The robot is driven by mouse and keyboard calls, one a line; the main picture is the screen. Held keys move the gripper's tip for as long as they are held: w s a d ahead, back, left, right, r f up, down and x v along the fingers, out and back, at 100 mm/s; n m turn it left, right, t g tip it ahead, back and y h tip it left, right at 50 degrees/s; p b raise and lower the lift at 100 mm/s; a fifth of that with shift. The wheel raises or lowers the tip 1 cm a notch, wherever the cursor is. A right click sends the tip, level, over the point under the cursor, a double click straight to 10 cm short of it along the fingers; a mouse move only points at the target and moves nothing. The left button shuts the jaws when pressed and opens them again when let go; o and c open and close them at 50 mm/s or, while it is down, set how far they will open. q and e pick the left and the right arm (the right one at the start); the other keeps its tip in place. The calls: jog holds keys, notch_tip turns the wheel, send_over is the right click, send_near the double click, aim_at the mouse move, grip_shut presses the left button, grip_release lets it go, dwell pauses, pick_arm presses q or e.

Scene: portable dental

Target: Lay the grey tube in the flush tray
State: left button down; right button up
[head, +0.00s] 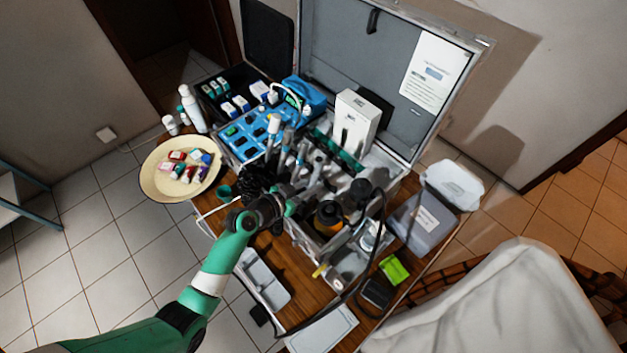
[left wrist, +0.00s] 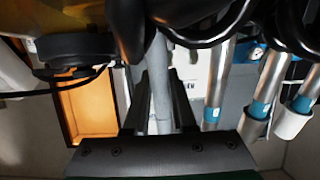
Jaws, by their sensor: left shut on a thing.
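My left gripper (head: 300,198) reaches in from the lower left over the open equipment case and is shut on the grey tube. In the left wrist view the grey tube (left wrist: 163,90) stands between the two dark fingers of the gripper (left wrist: 160,98), running up the picture. In the head view the tube is hard to pick out among the handpieces. A pale grey shallow tray (head: 254,268), which looks like the flush tray, lies on the wooden table just in front of the case, below my wrist. My right gripper does not show.
Several silver handpieces with blue bands (left wrist: 265,85) and dark hoses crowd close to the left gripper. A white box (head: 355,122) stands in the case. A cream round plate (head: 150,180) holds small packets. A grey lidded tub (head: 421,222) and a green packet (head: 394,270) sit at right.

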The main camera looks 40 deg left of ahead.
aim_at(316, 167)
pick_arm(q)
jog(key=shift+w+d+r+p, duration=0.1)
jog(key=shift+w+r+p, duration=0.35)
jog(key=shift+r+p, duration=0.6)
jog(key=shift+w+r+p, duration=0.45)
jog(key=shift+r+p, duration=0.15)
jog(key=shift+r, duration=0.7)
jog(key=shift+w+d+r+p, duration=0.1)
jog(key=shift+w+r+p, duration=0.35)
jog(key=shift+r+p, duration=0.6)
jog(key=shift+r, duration=0.1)
